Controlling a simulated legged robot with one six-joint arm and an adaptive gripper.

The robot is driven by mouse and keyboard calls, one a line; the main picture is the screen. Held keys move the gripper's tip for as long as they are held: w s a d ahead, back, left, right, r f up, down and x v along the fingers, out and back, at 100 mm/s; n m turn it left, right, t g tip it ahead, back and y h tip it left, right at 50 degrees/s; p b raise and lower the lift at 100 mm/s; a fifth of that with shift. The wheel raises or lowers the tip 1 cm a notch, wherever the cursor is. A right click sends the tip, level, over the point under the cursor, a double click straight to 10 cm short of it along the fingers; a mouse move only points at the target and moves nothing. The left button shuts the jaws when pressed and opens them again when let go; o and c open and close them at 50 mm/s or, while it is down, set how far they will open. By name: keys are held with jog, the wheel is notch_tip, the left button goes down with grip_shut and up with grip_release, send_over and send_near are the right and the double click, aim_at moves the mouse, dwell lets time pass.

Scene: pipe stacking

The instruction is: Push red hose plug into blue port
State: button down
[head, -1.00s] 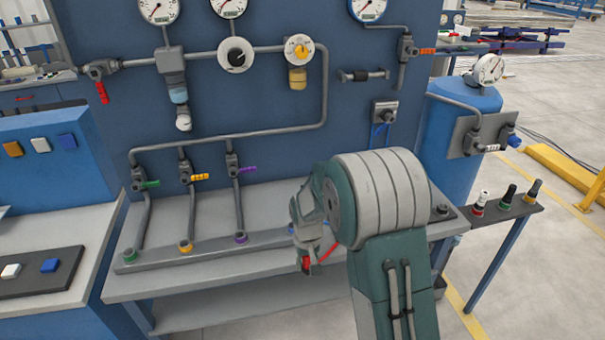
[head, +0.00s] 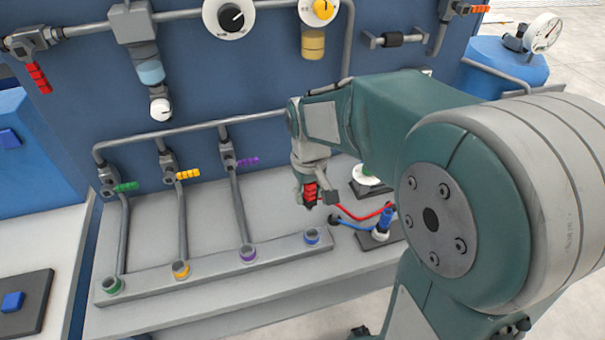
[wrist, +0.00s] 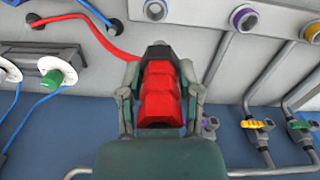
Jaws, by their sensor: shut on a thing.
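The red hose plug (head: 310,194) has a ribbed red body and a dark nose. It also fills the middle of the wrist view (wrist: 159,98). My gripper (head: 313,182) is shut on it, with one finger on each side in the wrist view (wrist: 159,78). A red hose (head: 350,214) trails off to the right. The blue port (head: 312,236) is the rightmost on the grey manifold bar. In the head view the plug hangs above it and apart. In the wrist view the blue port (wrist: 155,10) lies just past the plug's nose, with a gap between.
The bar (head: 215,265) also bears purple (head: 248,253), yellow (head: 181,269) and green (head: 114,285) ports, joined to upright pipes with coloured valve handles. Bare bench lies behind the bar.

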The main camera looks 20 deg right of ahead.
jog(key=f, duration=0.8)
jog(key=shift+d+f, duration=0.1)
jog(key=shift+d, duration=0.1)
jog(key=shift+d+f, duration=0.35)
jog(key=shift+f, duration=0.1)
jog(key=shift+a, duration=0.2)
jog(key=shift+s+d, duration=0.1)
jog(key=shift+d, duration=0.1)
jog(key=shift+a, duration=0.15)
dwell(0.3)
jog(key=shift+f, duration=1.6)
dwell(0.9)
